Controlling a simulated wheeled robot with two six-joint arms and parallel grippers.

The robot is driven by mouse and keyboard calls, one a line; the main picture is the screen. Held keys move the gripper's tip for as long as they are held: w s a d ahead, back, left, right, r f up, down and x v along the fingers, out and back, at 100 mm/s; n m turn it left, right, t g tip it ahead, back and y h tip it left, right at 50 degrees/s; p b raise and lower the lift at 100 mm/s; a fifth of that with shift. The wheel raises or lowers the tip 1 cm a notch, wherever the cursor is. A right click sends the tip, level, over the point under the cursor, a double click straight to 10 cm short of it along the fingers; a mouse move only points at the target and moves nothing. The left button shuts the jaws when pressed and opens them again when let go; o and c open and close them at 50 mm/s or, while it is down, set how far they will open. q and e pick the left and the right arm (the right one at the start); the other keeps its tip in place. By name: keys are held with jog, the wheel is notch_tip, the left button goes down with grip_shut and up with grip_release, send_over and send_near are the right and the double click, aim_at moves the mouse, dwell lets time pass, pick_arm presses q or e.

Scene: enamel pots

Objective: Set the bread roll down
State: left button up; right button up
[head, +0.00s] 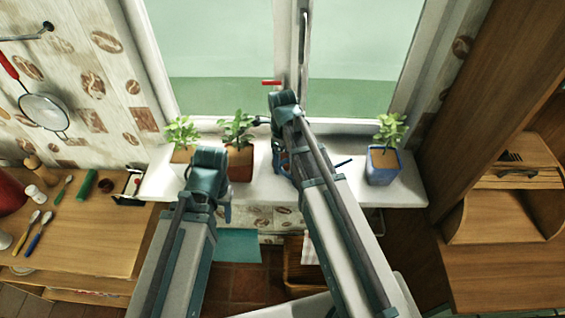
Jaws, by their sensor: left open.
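No bread roll shows in the head view. My left gripper (228,212) is mostly hidden behind my left arm, with only a small part showing beside the elbow, in front of the window sill. It is open, and I see nothing between its jaws.
The white sill (408,192) bears several potted plants, one in a blue pot (383,168) at its right. The left wooden counter (100,235) holds brushes, a green block (85,184) and a white jar. The right counter's front (495,270) is clear.

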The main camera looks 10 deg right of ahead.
aim_at(282, 158)
jog(key=shift+r, duration=0.1)
jog(key=shift+f, duration=0.25)
jog(key=o, duration=1.1)
jog(key=shift+r, duration=0.1)
jog(key=shift+r, duration=0.1)
notch_tip(282, 158, up, 12)
jog(key=p, duration=1.2)
